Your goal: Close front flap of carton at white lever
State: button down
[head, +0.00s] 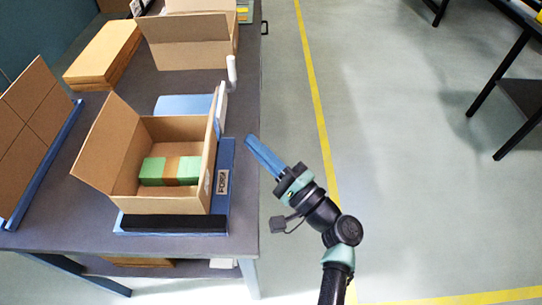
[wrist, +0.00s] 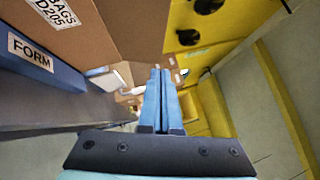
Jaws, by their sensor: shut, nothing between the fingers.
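The open carton (head: 160,205) sits in a blue fixture (head: 222,185) on the bench, with green and brown blocks (head: 170,170) inside. Its left flap (head: 108,143) stands up, tilted outward. A narrow flap (head: 213,118) stands up at its right edge. I cannot tell which flap is the front one. A white lever (head: 232,72) stands upright behind the carton's right corner. My gripper (head: 252,142) is shut and empty, right of the carton and apart from it. In the wrist view, its blue fingers (wrist: 161,95) lie together beside the carton's labelled wall (wrist: 100,25).
A second open carton (head: 187,50) stands at the back, beside a stack of flat cardboard (head: 103,52). A cardboard panel (head: 30,125) leans at the far left. The floor right of the bench is clear around my arm.

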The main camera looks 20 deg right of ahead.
jog(key=w+a+r+p, duration=0.1)
jog(key=w+a+r, duration=0.1)
jog(key=a, duration=0.3)
jog(key=shift+w, duration=0.65)
jog(key=shift+r+p, duration=0.2)
jog(key=shift+p, duration=0.25)
